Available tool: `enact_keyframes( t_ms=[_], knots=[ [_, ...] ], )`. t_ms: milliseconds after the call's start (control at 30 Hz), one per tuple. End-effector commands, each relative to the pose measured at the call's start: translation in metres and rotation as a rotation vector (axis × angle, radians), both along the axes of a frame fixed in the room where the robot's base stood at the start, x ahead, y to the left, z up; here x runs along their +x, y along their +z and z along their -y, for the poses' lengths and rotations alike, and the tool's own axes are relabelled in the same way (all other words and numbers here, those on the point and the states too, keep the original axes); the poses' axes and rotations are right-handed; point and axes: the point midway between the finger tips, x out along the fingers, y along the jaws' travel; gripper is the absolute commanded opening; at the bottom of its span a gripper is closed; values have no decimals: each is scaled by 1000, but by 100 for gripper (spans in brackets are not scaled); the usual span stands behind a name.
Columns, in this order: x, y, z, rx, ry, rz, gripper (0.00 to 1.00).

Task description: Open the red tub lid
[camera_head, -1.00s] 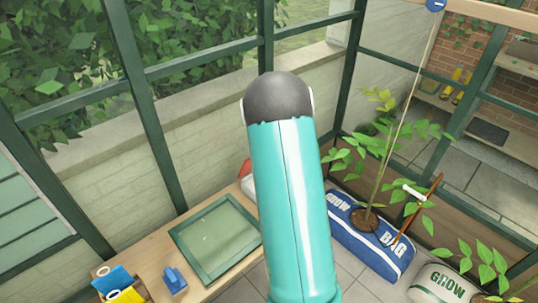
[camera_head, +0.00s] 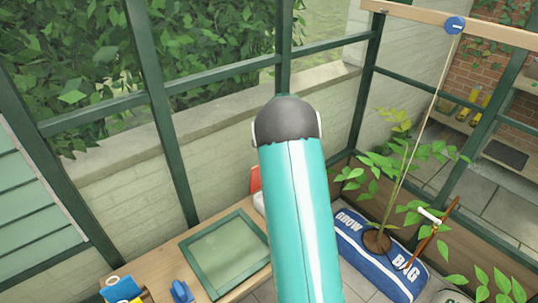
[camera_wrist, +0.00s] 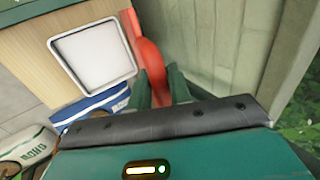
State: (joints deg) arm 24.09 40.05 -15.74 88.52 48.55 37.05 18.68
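The tub is mostly hidden behind my arm in the head view, where a bit of its white body (camera_head: 260,203) shows. Its red lid (camera_head: 255,178) stands up at the tub's back edge. The head view hides the gripper.
A green-framed glass panel (camera_head: 228,252) lies on the wooden bench. The blue grow bag (camera_head: 350,245) with a plant is on the floor at right. Greenhouse posts and a wall (camera_wrist: 205,40) stand close beside the lid.

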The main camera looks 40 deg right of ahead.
Motion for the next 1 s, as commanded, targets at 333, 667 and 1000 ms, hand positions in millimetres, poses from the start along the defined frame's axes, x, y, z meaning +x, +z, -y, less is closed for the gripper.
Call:
enact_keyframes(
  t_ms=[333,667,1000],
  knots=[
    [0,0,0,0,1,0,36],
    [-19,36,1,-1,0,3,36],
    [-56,99,1,-1,0,3,36]
  ],
)
